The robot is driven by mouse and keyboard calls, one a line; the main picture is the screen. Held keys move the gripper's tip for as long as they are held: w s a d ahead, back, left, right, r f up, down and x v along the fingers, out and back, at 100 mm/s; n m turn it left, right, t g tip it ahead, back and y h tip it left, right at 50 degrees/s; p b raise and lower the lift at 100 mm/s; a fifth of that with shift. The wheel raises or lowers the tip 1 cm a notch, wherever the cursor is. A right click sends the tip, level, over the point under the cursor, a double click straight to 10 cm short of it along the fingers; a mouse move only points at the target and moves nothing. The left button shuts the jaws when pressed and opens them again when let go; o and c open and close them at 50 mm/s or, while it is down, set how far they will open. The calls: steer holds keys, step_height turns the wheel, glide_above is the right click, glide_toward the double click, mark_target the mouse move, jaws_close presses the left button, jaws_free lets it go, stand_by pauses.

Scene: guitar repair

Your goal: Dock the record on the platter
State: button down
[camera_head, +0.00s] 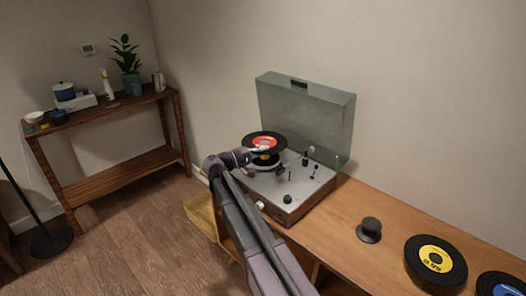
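A black record with a red label (266,139) is at the left part of the open record player (298,200). It appears raised and slightly tilted above the dark platter (265,161), which it largely covers. My gripper (259,149) reaches in from the left, at the record's near side by the label. Its fingers are small and partly lost against the record, so I cannot tell whether they are shut on it.
The player's clear grey lid (310,115) stands open behind. Small knobs and a tonearm post (306,158) rise right of the platter. A black knob-like object (369,230), a yellow-label record (435,260) and a blue-label record (502,285) lie on the wooden top (345,215).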

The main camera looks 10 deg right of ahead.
mark_target(263, 166)
steer(key=shift+f+b, duration=2.55)
steer(key=shift+f, duration=0.15)
steer(key=shift+s+f, duration=0.1)
steer(key=shift+s, duration=0.05)
steer(key=shift+w+d+r+p, duration=0.1)
steer(key=shift+w+r+p, duration=0.1)
steer(key=shift+r+p, duration=0.15)
steer(key=shift+r+p, duration=0.45)
steer(key=shift+r, duration=0.05)
steer(key=shift+s+f+b, duration=0.15)
steer(key=shift+f+b, duration=0.7)
steer(key=shift+b, duration=0.05)
stand_by(1.2)
steer(key=shift+r+p, duration=0.75)
stand_by(1.5)
